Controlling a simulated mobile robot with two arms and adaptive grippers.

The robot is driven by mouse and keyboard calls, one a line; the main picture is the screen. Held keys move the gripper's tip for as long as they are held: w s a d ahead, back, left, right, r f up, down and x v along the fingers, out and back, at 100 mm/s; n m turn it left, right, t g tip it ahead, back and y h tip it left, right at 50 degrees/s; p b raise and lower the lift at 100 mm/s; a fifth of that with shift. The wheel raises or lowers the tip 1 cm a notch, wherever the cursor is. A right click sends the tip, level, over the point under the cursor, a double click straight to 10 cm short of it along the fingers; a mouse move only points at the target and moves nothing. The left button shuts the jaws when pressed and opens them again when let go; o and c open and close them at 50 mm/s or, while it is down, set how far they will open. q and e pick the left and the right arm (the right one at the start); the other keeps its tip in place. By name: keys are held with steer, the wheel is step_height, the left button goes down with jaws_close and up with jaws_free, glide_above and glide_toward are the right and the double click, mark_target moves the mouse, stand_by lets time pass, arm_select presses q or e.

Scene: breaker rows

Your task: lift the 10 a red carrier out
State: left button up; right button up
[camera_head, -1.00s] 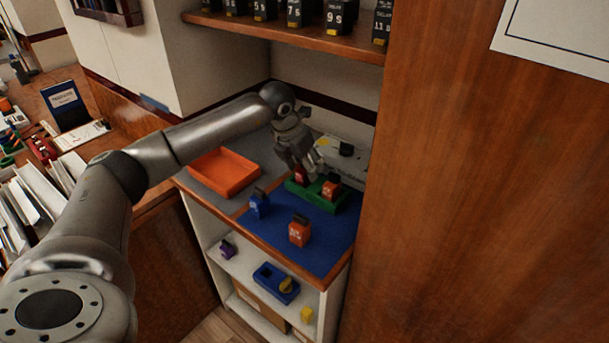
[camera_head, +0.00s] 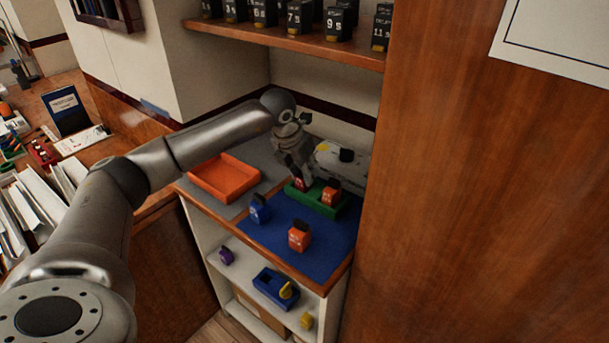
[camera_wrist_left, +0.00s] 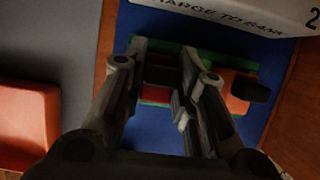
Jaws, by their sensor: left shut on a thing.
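The red carrier (camera_head: 300,184) sits at the left end of a green holder (camera_head: 326,208), mostly hidden by my left gripper (camera_head: 303,177). The gripper reaches down from above and is shut on the red carrier. In the left wrist view, the red carrier (camera_wrist_left: 158,76) shows dark red between the fingers (camera_wrist_left: 161,68), with the green holder (camera_wrist_left: 155,98) beneath. I cannot read its label or see any gap below it. An orange carrier (camera_head: 331,193) with a black top stands in the same holder, right beside the gripper. My right gripper is not in view.
A grey-white unit (camera_head: 340,158) stands close behind the holder. On the blue mat (camera_head: 274,228) stand a blue carrier (camera_head: 259,209) and another orange carrier (camera_head: 299,236). An orange tray (camera_head: 224,177) lies empty to the left. A shelf (camera_head: 290,42) with black items overhangs; a wooden panel bounds the right.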

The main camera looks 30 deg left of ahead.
arm_select(q)
steer(key=shift+r+b, duration=0.3)
steer(key=shift+r, duration=0.45)
steer(key=s+r+p, duration=0.1)
steer(key=s+r, duration=1.3)
steer(key=r, duration=0.2)
steer(key=shift+a+r, duration=0.2)
steer(key=shift+a, duration=0.15)
